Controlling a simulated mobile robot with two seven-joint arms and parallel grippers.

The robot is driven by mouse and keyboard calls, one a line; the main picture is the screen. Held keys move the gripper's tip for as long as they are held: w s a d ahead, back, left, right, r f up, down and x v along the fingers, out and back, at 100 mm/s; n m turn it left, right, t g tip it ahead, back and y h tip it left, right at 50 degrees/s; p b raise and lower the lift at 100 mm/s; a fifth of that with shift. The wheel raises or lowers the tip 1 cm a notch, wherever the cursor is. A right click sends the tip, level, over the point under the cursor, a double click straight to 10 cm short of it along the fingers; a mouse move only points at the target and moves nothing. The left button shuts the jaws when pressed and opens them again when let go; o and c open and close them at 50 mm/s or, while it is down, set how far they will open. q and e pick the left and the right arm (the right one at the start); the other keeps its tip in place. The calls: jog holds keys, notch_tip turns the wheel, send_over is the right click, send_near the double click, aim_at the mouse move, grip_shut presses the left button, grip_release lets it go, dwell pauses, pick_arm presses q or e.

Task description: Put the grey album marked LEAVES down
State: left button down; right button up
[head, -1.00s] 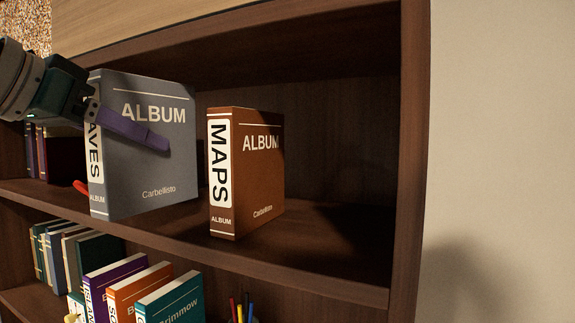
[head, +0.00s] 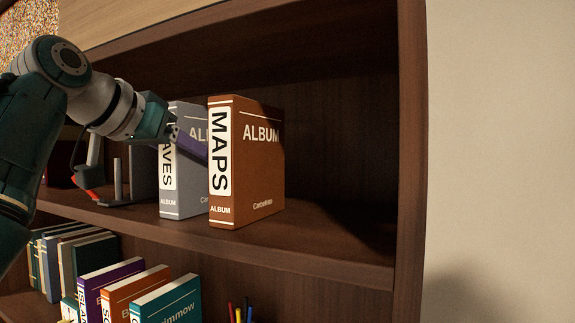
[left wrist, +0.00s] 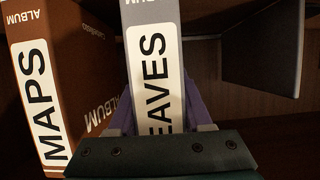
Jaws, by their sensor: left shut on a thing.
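The grey album marked LEAVES (head: 168,205) stands upright on or just above the upper shelf, spine facing out; I cannot tell whether its base touches. My left gripper (head: 189,144) is shut on it, with purple fingers on both sides of the spine. The album (left wrist: 152,75) also shows between those fingers in the left wrist view. The brown MAPS album (head: 245,165) stands just right of it and hides part of its cover in the head view. My right gripper is not in view.
A grey upright plate (left wrist: 265,45) stands beside the grey album, on the side away from MAPS. Several books (head: 150,295) and some pens (head: 240,312) are on the shelf below. The upper shelf is clear right of MAPS, up to the side panel (head: 410,150).

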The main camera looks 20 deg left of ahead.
pick_arm(q)
jog(key=shift+c, duration=1.6)
grip_release()
jog(key=shift+r, duration=0.2)
jog(key=shift+s+r, duration=0.15)
jog(key=shift+s, duration=0.25)
jog(key=d+p+v, duration=0.1)
jog(key=p+v, duration=0.4)
jog(key=v, duration=0.5)
jog(key=s+d+f+g+y, duration=0.1)
jog(key=s+d+f+g, duration=0.25)
jog(key=f, duration=0.65)
jog(key=s+d+f+g, duration=0.25)
jog(key=s+f, duration=0.25)
jog(key=f, duration=0.4)
jog(key=s+d+f+g, duration=0.2)
jog(key=s+d+f, duration=0.1)
jog(key=s+f, duration=0.2)
jog(key=s+d+f+m+g, duration=0.1)
jog(key=s+d+f, duration=0.3)
jog(key=s, duration=0.5)
jog(key=shift+s+d+f+g, duration=0.25)
jog(key=shift+s+f+g, duration=0.15)
jog(key=shift+f, duration=0.5)
